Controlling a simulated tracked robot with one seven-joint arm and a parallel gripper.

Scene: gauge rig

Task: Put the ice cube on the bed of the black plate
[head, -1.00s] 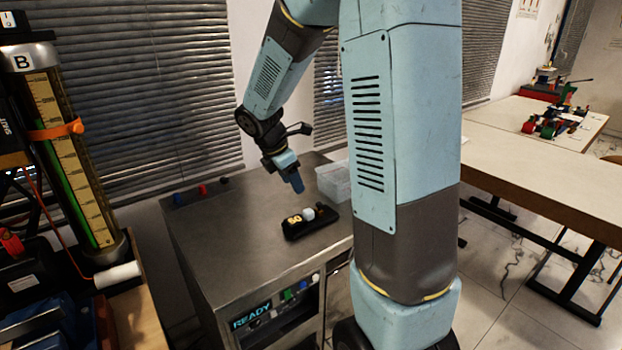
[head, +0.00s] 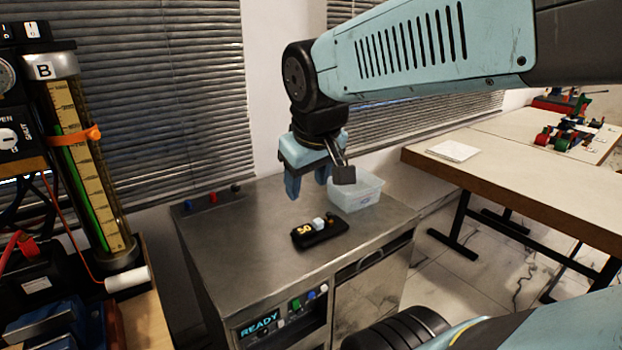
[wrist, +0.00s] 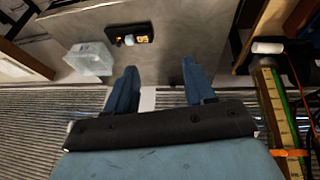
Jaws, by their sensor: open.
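The black plate (head: 322,235) lies on the steel counter, with a yellow "50" at its left end. A small pale cube, seemingly the ice cube (head: 319,223), appears to rest on the plate beside the number; its exact seating is too small to tell. In the wrist view the plate (wrist: 144,31) and the cube (wrist: 129,40) show near the top. My gripper (head: 307,188) is open and empty, its fingers pointing down above the counter, behind and above the plate. In the wrist view nothing is between the fingertips (wrist: 159,68).
A clear plastic tub (head: 356,192) stands on the counter right of my gripper. Small coloured knobs (head: 213,197) line the counter's back left edge. A gauge column (head: 88,165) stands at the left. The counter left of the plate is clear.

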